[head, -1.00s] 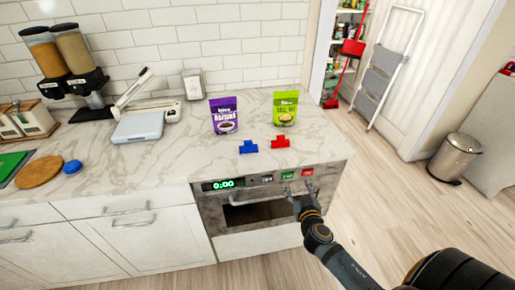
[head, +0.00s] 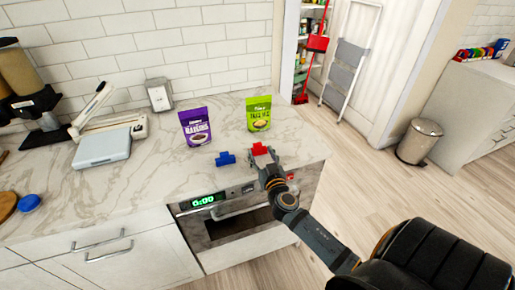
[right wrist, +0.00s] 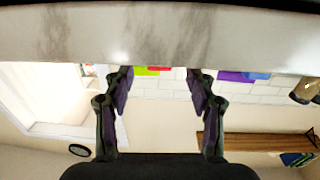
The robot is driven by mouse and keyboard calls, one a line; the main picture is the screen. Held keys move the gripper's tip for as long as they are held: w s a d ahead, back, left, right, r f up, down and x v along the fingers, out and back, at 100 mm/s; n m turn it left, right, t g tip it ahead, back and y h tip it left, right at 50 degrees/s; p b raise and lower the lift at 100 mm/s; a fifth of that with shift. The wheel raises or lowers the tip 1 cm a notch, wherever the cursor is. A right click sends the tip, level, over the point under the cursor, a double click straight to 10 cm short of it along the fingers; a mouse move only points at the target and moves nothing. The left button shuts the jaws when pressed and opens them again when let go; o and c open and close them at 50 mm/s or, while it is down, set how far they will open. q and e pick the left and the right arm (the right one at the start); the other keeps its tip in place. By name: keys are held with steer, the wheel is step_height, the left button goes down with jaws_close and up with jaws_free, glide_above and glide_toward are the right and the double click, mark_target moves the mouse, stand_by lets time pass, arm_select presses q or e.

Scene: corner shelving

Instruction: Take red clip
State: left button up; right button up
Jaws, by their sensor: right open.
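The red clip (head: 259,149) lies on the marble counter near its front right part, in front of the green bag (head: 259,114). My right gripper (head: 263,161) is open and empty at the counter's front edge, just on the near side of the red clip. In the right wrist view the open fingers (right wrist: 160,78) point toward the counter edge, with a sliver of the red clip (right wrist: 158,68) between them. The gap between gripper and clip is hard to judge. My left gripper is not in view.
A blue clip (head: 226,159) lies left of the red one. A purple raisins bag (head: 196,127) stands behind it. The oven (head: 215,222) is below the counter edge. A blue scale (head: 102,147) stands farther left. A bin (head: 419,141) and stepladder (head: 350,55) stand on the floor at right.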

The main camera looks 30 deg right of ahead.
mark_target(258, 146)
steer(key=shift+w+d+r+p, duration=0.2)
steer(key=shift+w+r+p, duration=0.1)
steer(key=shift+w+p, duration=0.2)
steer(key=shift+w+d+r+p, duration=0.15)
steer(key=shift+w+r+p, duration=0.1)
steer(key=shift+w+p, duration=0.25)
steer(key=w, duration=0.2)
steer(key=shift+w+d+f, duration=0.3)
steer(key=shift+f, duration=0.1)
steer(key=shift+w+f, duration=0.1)
steer(key=shift+w, duration=0.05)
steer(key=shift+s, duration=0.2)
steer(key=shift+c, duration=1.4)
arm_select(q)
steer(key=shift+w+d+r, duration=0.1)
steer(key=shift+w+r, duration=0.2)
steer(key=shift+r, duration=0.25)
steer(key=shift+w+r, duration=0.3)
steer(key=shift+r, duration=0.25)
arm_select(e)
steer(key=c, duration=0.6)
